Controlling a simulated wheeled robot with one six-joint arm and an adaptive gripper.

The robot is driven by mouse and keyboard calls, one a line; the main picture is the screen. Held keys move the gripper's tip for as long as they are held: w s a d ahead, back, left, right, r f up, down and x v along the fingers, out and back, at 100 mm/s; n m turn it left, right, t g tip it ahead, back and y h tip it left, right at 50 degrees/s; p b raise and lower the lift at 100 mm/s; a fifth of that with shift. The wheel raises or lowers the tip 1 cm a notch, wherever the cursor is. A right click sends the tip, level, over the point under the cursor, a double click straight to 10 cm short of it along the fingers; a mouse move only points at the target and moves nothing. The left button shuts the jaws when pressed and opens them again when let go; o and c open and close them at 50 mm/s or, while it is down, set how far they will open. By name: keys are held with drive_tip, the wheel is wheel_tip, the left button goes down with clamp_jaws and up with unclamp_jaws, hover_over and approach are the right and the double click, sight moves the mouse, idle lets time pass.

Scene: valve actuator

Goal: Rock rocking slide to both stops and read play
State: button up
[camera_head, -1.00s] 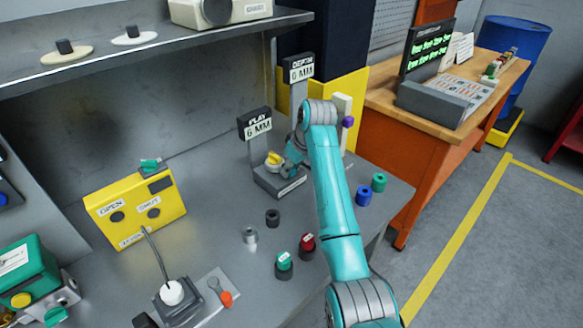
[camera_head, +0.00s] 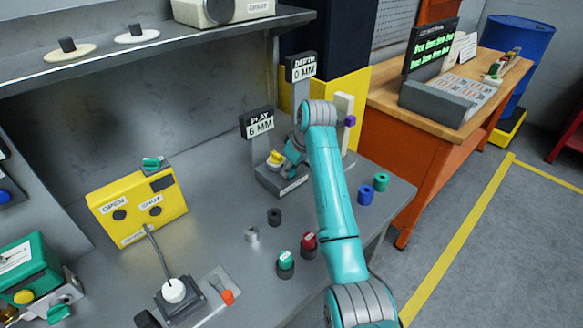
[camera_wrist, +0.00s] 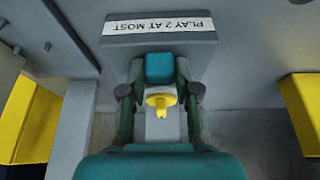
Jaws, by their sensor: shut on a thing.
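The play gauge (camera_head: 260,140) stands on the grey bench, and its display reads "PLAY 6 MM". Its grey base carries a label that shows upside down in the wrist view (camera_wrist: 157,24) and reads "PLAY 2 AT MOST". My gripper (camera_head: 289,156) is at the base from the right. In the wrist view my gripper (camera_wrist: 160,82) has its two fingers closed around a teal block (camera_wrist: 160,68), which appears to be the rocking slide. A yellow piece (camera_wrist: 161,101) shows between the fingers; it also shows left of my gripper in the head view (camera_head: 275,158). Finger contact is partly hidden.
A "DEPTH 0 MM" display (camera_head: 301,68) stands behind. Blue (camera_head: 365,195) and green (camera_head: 381,181) rings lie to the right. A black ring (camera_head: 274,217), a grey ring (camera_head: 252,235) and red and green parts lie in front. A yellow OPEN/SHUT box (camera_head: 137,208) stands left.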

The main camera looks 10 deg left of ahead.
drive_tip(key=o, duration=1.1)
drive_tip(key=shift+r, duration=0.1)
